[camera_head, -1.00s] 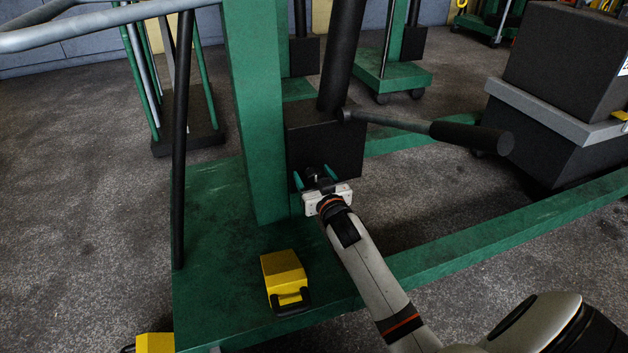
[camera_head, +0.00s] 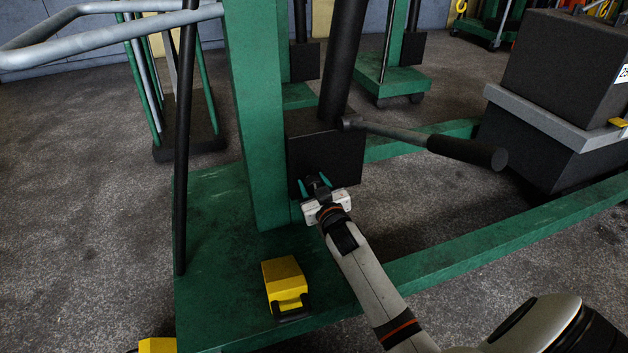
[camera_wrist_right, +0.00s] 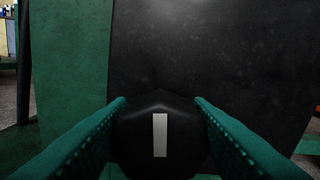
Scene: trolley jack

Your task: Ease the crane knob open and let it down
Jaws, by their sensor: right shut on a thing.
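The crane's green post (camera_head: 258,120) stands on its green base, with the black pump block (camera_head: 325,155) beside it. The crane knob (camera_wrist_right: 158,135) is black with a white bar mark, which looks upright in the right wrist view. My right gripper (camera_head: 315,185) is at the lower front of the pump block, and its teal fingers are on both sides of the knob, shut on it. In the head view the knob is mostly hidden by the gripper. My left gripper is not in view.
A pump handle (camera_head: 430,140) with a black grip sticks out to the right above my right arm. A yellow box (camera_head: 285,283) sits on the green base. Dark cases (camera_head: 560,110) stand at the right. Grey floor lies open at the left.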

